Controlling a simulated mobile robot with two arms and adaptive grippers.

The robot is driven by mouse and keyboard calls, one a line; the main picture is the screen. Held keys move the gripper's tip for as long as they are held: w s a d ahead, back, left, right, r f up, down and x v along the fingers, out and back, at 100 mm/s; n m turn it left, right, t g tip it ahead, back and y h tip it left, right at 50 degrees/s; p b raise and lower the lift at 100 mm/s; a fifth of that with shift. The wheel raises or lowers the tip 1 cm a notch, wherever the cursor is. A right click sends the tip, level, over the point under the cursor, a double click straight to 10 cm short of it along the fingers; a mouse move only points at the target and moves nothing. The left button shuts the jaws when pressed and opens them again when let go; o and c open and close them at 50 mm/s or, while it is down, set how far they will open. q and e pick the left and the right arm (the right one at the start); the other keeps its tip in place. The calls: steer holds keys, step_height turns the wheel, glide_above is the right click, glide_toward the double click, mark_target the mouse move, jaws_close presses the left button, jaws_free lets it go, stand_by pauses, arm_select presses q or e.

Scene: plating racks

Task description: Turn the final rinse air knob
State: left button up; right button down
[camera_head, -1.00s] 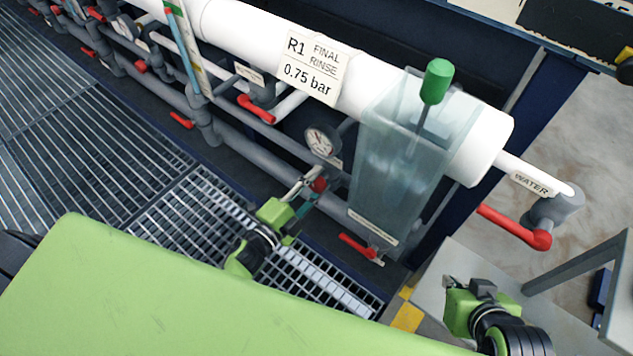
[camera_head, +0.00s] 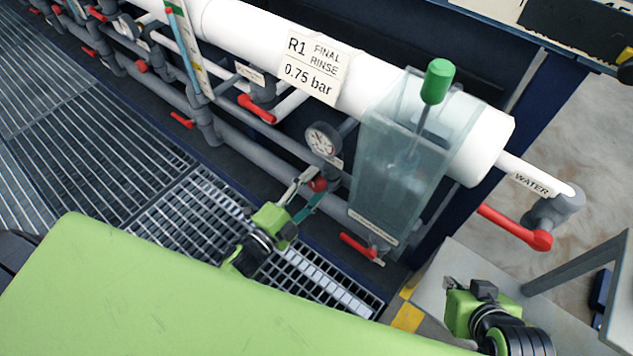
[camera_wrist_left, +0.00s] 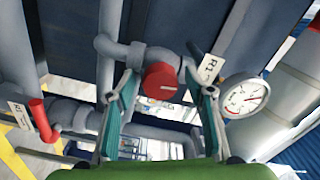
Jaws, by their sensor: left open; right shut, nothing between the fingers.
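The red air knob (camera_head: 318,184) sits on the grey pipe below the round gauge (camera_head: 322,139), under the sign "R1 FINAL RINSE 0.75 bar" (camera_head: 313,68). My left gripper (camera_head: 313,187) is open at the knob, one finger on either side of it. In the left wrist view the knob (camera_wrist_left: 160,81) shows between the spread fingers, nearer the left one; I cannot tell whether either touches it. The gauge (camera_wrist_left: 245,96) is at the right there; its reading is too small to tell. My right gripper (camera_head: 450,286) is shut and empty at the lower right.
A clear tank (camera_head: 400,165) with a green-topped rod (camera_head: 437,80) stands right of the knob. Red lever handles sit nearby: one below the tank (camera_head: 357,246), one upper left (camera_head: 257,109), and one on the water pipe (camera_head: 515,228). Floor grating (camera_head: 185,225) lies left.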

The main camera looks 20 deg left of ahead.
arm_select(q)
steer(key=v, duration=1)
steer(key=shift+s, duration=0.3)
steer(key=shift+a, duration=0.1)
